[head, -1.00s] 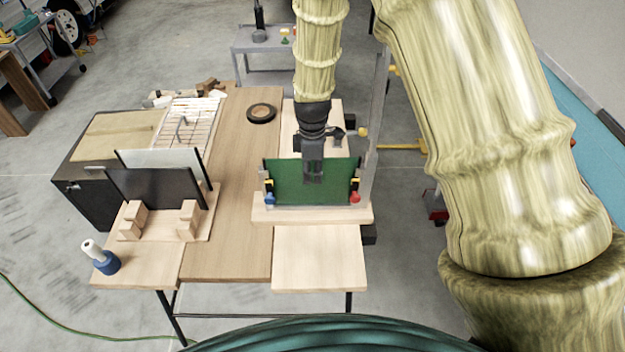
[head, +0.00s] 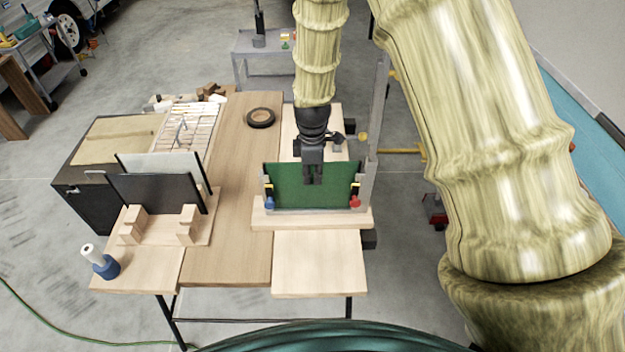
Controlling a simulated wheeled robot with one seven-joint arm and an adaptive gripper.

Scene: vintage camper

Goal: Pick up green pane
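The green pane (head: 285,186) stands upright in a wooden holder (head: 312,218) on the right part of the workbench. Its left and right edges sit at small posts with coloured fittings. My gripper (head: 312,181) hangs from above at the pane's top middle. Its dark finger parts overlap the upper face of the pane, with a narrow strip of green showing between them. Whether a finger lies behind the pane is hidden, so I cannot tell if it grips.
A white pane (head: 160,166) and a dark pane (head: 155,192) stand in a wooden rack at left. A grey upright (head: 377,130) rises right of the pane.

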